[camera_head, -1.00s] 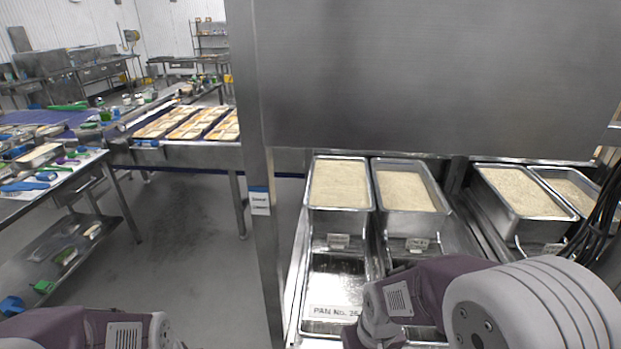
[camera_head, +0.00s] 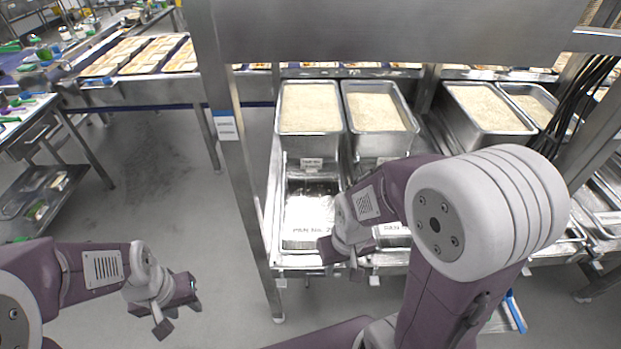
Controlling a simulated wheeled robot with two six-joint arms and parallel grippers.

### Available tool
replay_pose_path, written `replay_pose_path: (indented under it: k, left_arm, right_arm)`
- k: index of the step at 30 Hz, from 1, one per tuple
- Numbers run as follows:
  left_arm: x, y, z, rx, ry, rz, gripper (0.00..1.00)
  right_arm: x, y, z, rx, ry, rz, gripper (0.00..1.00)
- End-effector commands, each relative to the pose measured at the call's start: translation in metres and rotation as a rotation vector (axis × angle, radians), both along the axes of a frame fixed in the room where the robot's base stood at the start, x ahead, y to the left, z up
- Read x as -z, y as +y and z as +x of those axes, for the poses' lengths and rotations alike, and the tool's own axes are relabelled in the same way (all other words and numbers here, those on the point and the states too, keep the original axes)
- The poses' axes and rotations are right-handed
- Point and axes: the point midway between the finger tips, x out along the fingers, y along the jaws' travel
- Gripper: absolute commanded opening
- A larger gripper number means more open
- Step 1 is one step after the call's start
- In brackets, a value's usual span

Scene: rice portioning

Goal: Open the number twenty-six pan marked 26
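The pan labelled "PAN No. 2…" (camera_head: 296,205) is the shiny metal pan in the front left of the rack. The end of its label is hidden behind my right arm. Its top looks bright and reflective; I cannot tell a lid from a bare inside. My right gripper (camera_head: 341,260) is at the pan's front right corner, close to the rim; contact cannot be made out, nor whether its fingers are apart. My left gripper (camera_head: 178,318) is open and empty over the floor, left of the rack.
Two rice-filled pans (camera_head: 310,131) (camera_head: 380,131) stand behind it, and more rice pans (camera_head: 487,129) stand at right. A steel post (camera_head: 232,160) rises left of the rack, and a steel panel (camera_head: 400,30) hangs above. Black cables (camera_head: 578,95) hang at right.

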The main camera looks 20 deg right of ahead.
Motion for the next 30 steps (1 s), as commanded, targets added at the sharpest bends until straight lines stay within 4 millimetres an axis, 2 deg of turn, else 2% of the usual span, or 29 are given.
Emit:
replay_pose_path:
  k: [2,4,5,6,7,9,11,13,14,16,17,18,21,24,27,30]
  left_arm:
    - [0.017,0.000,0.000,0.000,0.000,0.000,0.36]
    - [0.048,0.000,0.000,0.000,-0.001,0.000,0.36]
    - [0.066,0.000,0.000,0.000,0.000,0.000,0.36]
    - [0.091,0.000,0.000,0.000,0.000,0.000,0.36]
    - [0.109,0.000,0.000,0.000,0.001,0.000,0.36]
    - [0.149,0.000,0.000,0.000,0.001,0.000,0.36]
    - [0.181,0.000,0.000,0.000,0.001,0.000,0.36]
    - [0.218,0.000,0.000,0.000,0.001,0.000,0.36]
    - [0.233,0.000,0.000,0.000,0.001,0.000,0.36]
    - [0.263,0.000,0.000,0.000,0.001,0.000,0.36]
    - [0.273,0.000,0.000,0.000,0.001,0.000,0.36]
    - [0.283,0.000,0.000,0.000,0.001,0.000,0.36]
    - [0.301,0.000,0.000,0.000,0.000,0.000,0.36]
    - [0.306,0.000,0.000,0.000,0.000,0.000,0.36]
    - [0.304,0.000,0.000,0.000,0.000,0.000,0.36]
    - [0.303,0.000,0.000,0.000,0.000,0.000,0.36]
  right_arm:
    - [0.023,0.001,-0.007,-0.097,0.053,-0.026,0.36]
    - [0.065,-0.002,-0.024,-0.337,0.181,-0.092,0.36]
    - [0.087,-0.007,-0.033,-0.487,0.261,-0.133,0.36]
    - [0.117,-0.017,-0.044,-0.717,0.388,-0.198,0.36]
    - [0.137,-0.027,-0.049,-0.900,0.492,-0.251,0.36]
    - [0.172,-0.054,-0.045,-1.318,0.756,-0.385,0.36]
    - [0.194,-0.073,-0.025,-1.643,1.001,-0.511,0.36]
    - [0.216,-0.078,0.015,-1.968,1.316,-0.677,0.36]
    - [0.224,-0.074,0.035,-2.082,1.461,-0.754,0.36]
    - [0.242,-0.049,0.079,-2.266,1.794,-0.945,0.36]
    - [0.249,-0.035,0.095,2.256,-1.882,1.003,0.36]
    - [0.256,-0.014,0.112,2.069,-1.850,1.001,0.36]
    - [0.270,0.032,0.137,1.731,-1.796,1.000,0.36]
    - [0.275,0.059,0.146,1.559,-1.771,1.007,0.36]
    - [0.273,0.067,0.148,1.511,-1.764,1.007,0.36]
    - [0.271,0.064,0.150,1.516,-1.766,1.006,0.36]
